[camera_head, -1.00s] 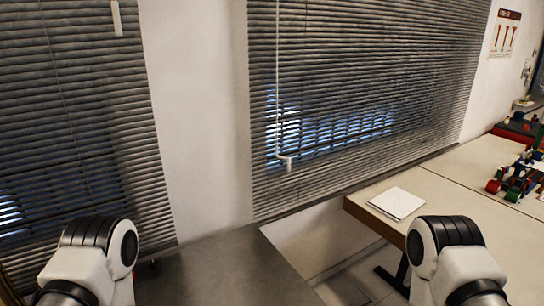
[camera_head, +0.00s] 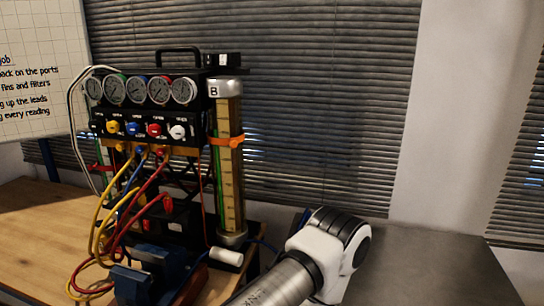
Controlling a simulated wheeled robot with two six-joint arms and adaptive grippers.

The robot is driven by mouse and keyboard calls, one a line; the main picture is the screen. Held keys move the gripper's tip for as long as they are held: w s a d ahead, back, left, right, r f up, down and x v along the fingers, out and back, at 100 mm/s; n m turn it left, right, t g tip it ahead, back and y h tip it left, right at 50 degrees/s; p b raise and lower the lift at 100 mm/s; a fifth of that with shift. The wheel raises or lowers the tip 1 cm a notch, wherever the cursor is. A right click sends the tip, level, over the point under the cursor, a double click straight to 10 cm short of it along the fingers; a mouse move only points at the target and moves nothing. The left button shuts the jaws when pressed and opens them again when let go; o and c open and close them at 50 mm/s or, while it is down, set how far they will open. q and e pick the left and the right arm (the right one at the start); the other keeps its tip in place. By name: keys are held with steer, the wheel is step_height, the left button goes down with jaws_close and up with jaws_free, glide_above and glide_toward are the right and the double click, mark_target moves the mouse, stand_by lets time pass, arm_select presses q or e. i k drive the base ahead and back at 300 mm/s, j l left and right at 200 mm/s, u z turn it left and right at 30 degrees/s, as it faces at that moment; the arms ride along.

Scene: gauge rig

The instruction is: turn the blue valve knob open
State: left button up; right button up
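The blue valve knob (camera_head: 134,129) is on the front of the black gauge rig (camera_head: 150,88), in a row with a yellow knob (camera_head: 112,127), a red knob (camera_head: 155,130) and a white knob (camera_head: 179,132). A row of round dials sits above the knobs. One of my arms shows at the lower middle, to the right of the rig and well apart from the knob. Neither gripper's fingers show in this view.
A glass column (camera_head: 229,160) marked B stands at the rig's right side. Yellow, red and blue hoses (camera_head: 128,215) hang in front. A blue vise-like block (camera_head: 150,275) stands on the wooden bench (camera_head: 30,235). A grey table (camera_head: 430,265) at right is clear.

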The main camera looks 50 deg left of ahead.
mark_target(133, 128)
steer(key=u, duration=0.4)
steer(key=j+u, duration=0.1)
steer(key=u, duration=0.3)
steer(key=k+j+u, duration=0.1)
steer(key=u, duration=0.75)
steer(key=j+u, duration=0.15)
steer(key=u, duration=0.25)
